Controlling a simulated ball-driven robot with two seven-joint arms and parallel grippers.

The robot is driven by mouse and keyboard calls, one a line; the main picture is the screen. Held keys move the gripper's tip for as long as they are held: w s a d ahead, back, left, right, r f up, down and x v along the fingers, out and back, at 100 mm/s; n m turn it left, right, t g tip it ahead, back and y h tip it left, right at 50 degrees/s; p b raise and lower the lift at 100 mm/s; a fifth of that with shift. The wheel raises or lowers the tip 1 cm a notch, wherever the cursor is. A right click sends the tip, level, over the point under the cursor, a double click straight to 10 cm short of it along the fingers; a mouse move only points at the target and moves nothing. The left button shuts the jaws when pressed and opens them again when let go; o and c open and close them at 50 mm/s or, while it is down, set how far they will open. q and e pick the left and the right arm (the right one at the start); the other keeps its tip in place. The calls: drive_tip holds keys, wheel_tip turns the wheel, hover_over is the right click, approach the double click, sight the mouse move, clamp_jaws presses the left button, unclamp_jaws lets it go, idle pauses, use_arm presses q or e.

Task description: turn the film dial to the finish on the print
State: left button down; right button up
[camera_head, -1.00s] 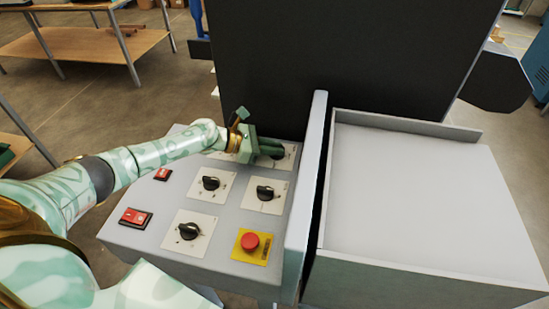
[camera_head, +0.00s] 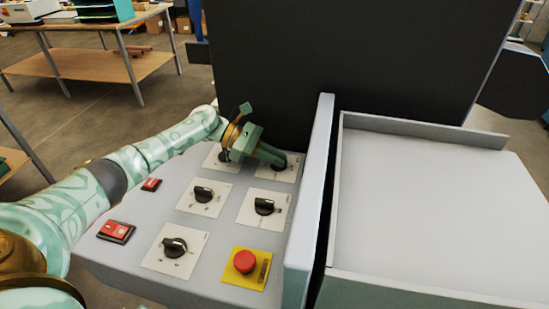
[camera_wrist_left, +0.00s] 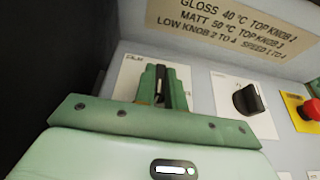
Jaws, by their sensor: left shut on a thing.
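The film dial is a black knob on a white plate (camera_head: 286,174) in the far right corner of the sloping grey control panel in the head view. My left gripper (camera_head: 279,162) reaches it from the left and is shut on the dial, largely covering it. In the left wrist view, the gripper (camera_wrist_left: 164,90) has its two green fingers on either side of the dark dial (camera_wrist_left: 160,84), in front of a plate marked FILM. The dial's pointer setting cannot be read. My right gripper is not in view.
Other black knobs (camera_head: 204,195) (camera_head: 264,206) (camera_head: 174,246), red switches (camera_head: 116,231) and a red stop button (camera_head: 244,261) share the panel. A raised grey wall (camera_head: 310,200) borders it, with a pale tray (camera_head: 430,210) beyond. A sign (camera_wrist_left: 235,25) lists gloss and matt settings.

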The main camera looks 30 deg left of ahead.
use_arm(q)
drive_tip(key=c, duration=1.5)
unclamp_jaws()
drive_tip(key=shift+d, duration=0.1)
drive_tip(key=shift+o, duration=0.2)
drive_tip(key=v, duration=1.6)
drive_tip(key=shift+a, duration=0.2)
